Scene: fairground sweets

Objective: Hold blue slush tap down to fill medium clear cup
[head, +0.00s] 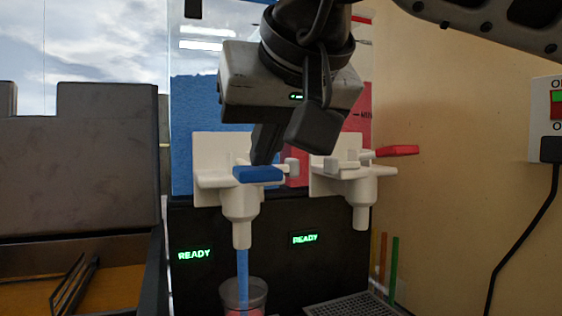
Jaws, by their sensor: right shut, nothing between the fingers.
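My right gripper (263,156) comes down from the top, shut and empty, with its dark fingertips at the blue tap handle (258,174). They appear to touch the handle from above. A blue stream of slush (242,278) runs from the white left-hand nozzle (241,212) into the clear cup (229,292) below. The cup is cut off by the bottom edge; something reddish shows low in it, and its fill level is hard to tell. My left gripper is not in view.
The red tap handle (397,151) is on the right-hand white tap (361,190). Green READY displays (194,254) light the black machine front. A drip grate (352,305) lies at the lower right. A switch box (548,118) with a hanging cable is on the right wall.

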